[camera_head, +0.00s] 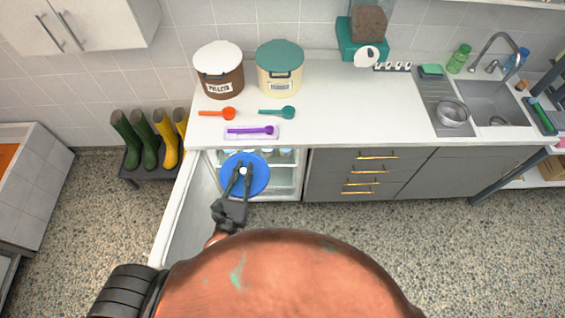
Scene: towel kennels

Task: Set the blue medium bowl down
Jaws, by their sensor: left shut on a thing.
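The blue medium bowl (261,181) shows as a round blue shape at the open front of the fridge under the counter. My left gripper (242,171) comes up from below and is shut on the bowl, with its dark fingers over the bowl's middle. A small white spot shows between the fingertips; I cannot tell what it is. The bowl overlaps the fridge opening (284,177) in the picture. I cannot tell whether it rests on a shelf or hangs in front of one. My right gripper is not in view.
The open fridge door (177,212) stands left of my gripper. Above, the white counter (335,112) holds two tubs, an orange scoop (217,114), a teal scoop (278,112) and a purple scoop on a tray. Drawers (350,175) are to the right. Boots (141,138) stand left.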

